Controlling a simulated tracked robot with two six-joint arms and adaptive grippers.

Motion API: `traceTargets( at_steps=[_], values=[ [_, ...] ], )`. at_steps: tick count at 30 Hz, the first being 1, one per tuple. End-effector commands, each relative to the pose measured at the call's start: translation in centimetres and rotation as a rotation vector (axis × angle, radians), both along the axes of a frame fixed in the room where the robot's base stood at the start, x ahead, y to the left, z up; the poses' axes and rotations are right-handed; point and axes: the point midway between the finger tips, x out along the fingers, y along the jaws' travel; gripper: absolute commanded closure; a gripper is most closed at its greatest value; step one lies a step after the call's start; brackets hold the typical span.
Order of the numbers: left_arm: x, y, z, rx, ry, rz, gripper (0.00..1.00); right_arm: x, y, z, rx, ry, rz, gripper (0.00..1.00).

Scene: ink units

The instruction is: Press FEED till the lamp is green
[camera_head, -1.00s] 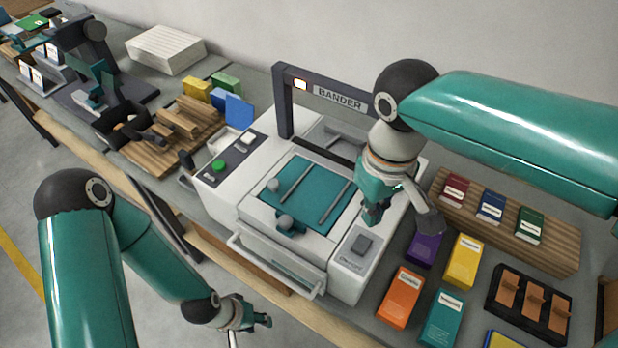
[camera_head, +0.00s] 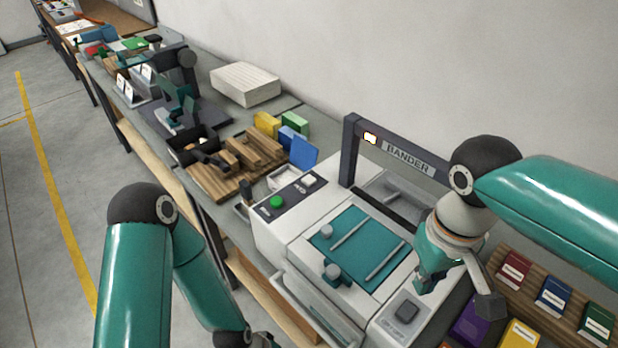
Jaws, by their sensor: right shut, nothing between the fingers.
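The white bander (camera_head: 275,235) stands on the bench with a dark arch over its teal top. A small lamp (camera_head: 370,138) on the arch glows whitish orange, not green. On the bander's left panel are a green button (camera_head: 277,202) and a white button (camera_head: 309,180); their labels are too small to read. A dark rocker switch (camera_head: 407,310) sits at the front right corner. My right gripper (camera_head: 421,287) is shut and empty above the bander's right side, near the rocker. My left gripper (camera_head: 262,341) is cut off at the bottom edge, in front of the bander.
Wooden blocks on a board (camera_head: 215,180), a blue panel (camera_head: 304,153) and yellow and green boxes lie left of the bander. A wooden rack (camera_head: 528,300) with small coloured packs and further boxes stand right of it. A paper stack (camera_head: 245,84) is behind.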

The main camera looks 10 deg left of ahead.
Motion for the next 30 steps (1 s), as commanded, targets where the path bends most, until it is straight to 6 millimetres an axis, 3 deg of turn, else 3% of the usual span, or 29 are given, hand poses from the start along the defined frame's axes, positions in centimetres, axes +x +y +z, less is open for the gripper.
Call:
traceTargets(
  at_steps=[1, 5, 6, 30],
  values=[
    [0.00, 0.00, 0.00, 0.000, 0.000, 0.000, 0.77, 0.00, 0.00, 0.00, 0.000, 0.000, 0.000, 1.00],
    [0.00, 0.00, 0.00, 0.000, 0.000, 0.000, 0.98, 0.00, 0.00, 0.00, 0.000, 0.000, 0.000, 1.00],
    [0.00, 0.00, 0.00, 0.000, 0.000, 0.000, 1.00, 0.00, 0.00, 0.00, 0.000, 0.000, 0.000, 1.00],
    [0.00, 0.00, 0.00, 0.000, 0.000, 0.000, 1.00, 0.00, 0.00, 0.00, 0.000, 0.000, 0.000, 1.00]
  ],
)
